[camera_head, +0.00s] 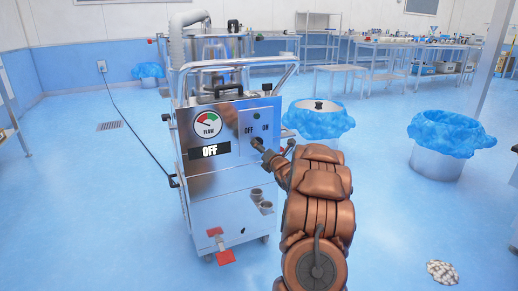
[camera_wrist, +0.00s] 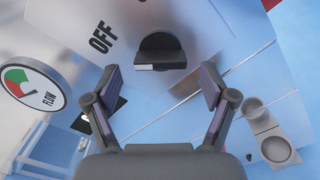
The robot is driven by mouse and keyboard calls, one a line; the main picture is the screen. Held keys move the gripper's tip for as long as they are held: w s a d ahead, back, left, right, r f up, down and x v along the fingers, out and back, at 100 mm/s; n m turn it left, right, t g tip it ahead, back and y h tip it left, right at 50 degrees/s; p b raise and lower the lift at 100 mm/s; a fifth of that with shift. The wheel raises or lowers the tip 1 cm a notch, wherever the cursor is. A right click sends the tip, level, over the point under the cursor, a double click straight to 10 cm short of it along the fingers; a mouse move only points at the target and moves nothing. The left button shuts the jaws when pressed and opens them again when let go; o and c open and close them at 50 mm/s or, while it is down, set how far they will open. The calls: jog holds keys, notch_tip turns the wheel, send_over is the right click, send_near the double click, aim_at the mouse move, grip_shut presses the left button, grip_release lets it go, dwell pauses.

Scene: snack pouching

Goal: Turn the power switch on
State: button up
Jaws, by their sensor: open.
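The power switch is a dark rotary knob (camera_wrist: 160,50) with a raised grip on a metal panel. In the wrist view it sits just beyond and between my fingertips, with a tilted OFF label to its left. In the head view the switch panel (camera_head: 247,121) is on the upper right of the machine front, with OFF and ON marks; the knob is hard to pick out beside my fingers. My gripper (camera_wrist: 161,80) is open and empty, its fingers spread on both sides of the knob, apart from it. It also shows in the head view (camera_head: 272,148), in front of the panel.
The steel machine (camera_head: 205,215) has a flow gauge (camera_head: 207,124) and a display (camera_head: 209,151) reading OFF. Side handles and a hose frame it. Blue-lined bins (camera_head: 318,121) stand to the right. A black cable runs along the left floor. Open floor lies in front.

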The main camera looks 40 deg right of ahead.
jog(key=shift+x, duration=1.55)
jog(key=shift+f, duration=0.1)
jog(key=c, duration=1.2)
